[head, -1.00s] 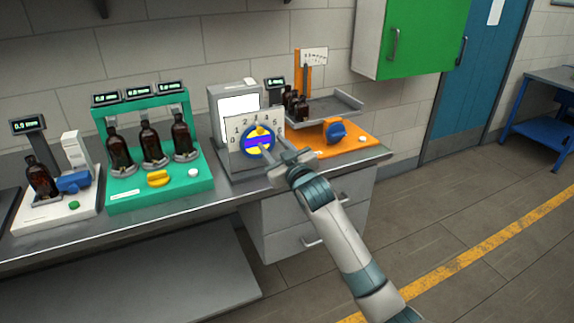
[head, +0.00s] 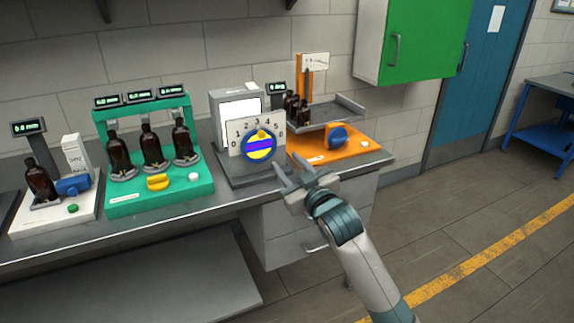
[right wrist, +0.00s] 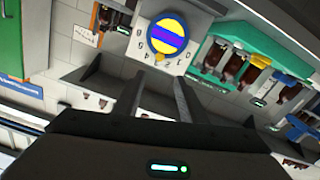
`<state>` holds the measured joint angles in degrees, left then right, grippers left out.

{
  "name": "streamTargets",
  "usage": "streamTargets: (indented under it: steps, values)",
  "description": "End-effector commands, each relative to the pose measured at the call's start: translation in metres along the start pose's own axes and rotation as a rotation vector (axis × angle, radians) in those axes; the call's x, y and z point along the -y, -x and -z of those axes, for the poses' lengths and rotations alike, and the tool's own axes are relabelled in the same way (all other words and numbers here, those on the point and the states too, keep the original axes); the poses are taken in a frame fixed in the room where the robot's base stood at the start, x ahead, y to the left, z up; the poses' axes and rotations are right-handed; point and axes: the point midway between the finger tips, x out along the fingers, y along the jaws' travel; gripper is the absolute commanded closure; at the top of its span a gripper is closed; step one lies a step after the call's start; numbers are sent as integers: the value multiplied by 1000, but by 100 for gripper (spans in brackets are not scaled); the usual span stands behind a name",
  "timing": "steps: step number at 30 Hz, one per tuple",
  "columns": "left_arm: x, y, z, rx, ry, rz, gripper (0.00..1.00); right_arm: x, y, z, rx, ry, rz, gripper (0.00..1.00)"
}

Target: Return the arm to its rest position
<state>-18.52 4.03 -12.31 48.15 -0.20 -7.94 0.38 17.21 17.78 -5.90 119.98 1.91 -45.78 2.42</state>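My right gripper (head: 291,177) is in front of the bench, below and right of the numbered dial, with its fingers apart and nothing between them. In the right wrist view, the two fingers (right wrist: 155,95) are spread, with the dial (right wrist: 168,38) beyond their tips. The blue, yellow and purple dial (head: 262,145) sits on a white numbered plate (head: 238,136) on a grey unit. The gripper is clear of the dial. My left gripper does not show in either view.
A green stand (head: 118,208) holds amber bottles (head: 152,148). A white station (head: 30,221) with one amber bottle (head: 40,181) is at far left. An orange station (head: 362,146) with a grey tray (head: 345,107) is right of the dial. The floor (head: 470,225) at right is open.

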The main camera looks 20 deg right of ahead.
Motion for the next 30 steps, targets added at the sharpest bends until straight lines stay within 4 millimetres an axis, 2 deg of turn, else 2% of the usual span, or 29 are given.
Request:
streamTargets:
  steps: [8,11,14,17,22,26,30]
  values:
    - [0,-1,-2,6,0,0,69,1,-1,-4,5,-1,1,62]
    - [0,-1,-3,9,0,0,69,4,-3,-17,25,-4,5,62]
    - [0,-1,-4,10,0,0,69,12,-7,-44,61,-10,14,62]
    - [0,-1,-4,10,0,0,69,23,-10,-85,117,-18,26,62]
    - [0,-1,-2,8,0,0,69,50,-6,-180,243,-36,54,62]
    - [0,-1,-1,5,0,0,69,74,9,-258,343,-47,78,62]
    - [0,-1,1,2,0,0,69,102,37,-339,449,-58,104,62]
